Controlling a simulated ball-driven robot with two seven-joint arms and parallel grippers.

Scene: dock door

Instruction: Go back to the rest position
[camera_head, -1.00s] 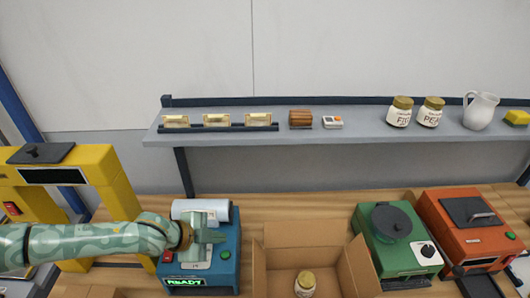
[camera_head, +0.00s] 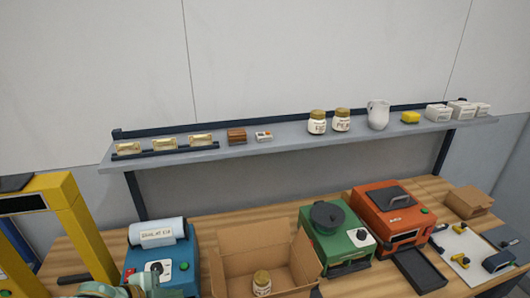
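Part of my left arm (camera_head: 108,290) shows at the bottom edge, in front of the blue machine (camera_head: 177,262). It is cut off by the frame, so I cannot tell whether its gripper is open or shut. No thing held in it can be made out. My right gripper is not in view.
An open cardboard box (camera_head: 290,268) holds a jar (camera_head: 262,283). Green (camera_head: 337,240) and orange (camera_head: 393,217) machines stand right of it. A yellow frame (camera_head: 75,225) stands at left. The shelf (camera_head: 230,149) carries jars, a white pitcher (camera_head: 378,114) and small boxes.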

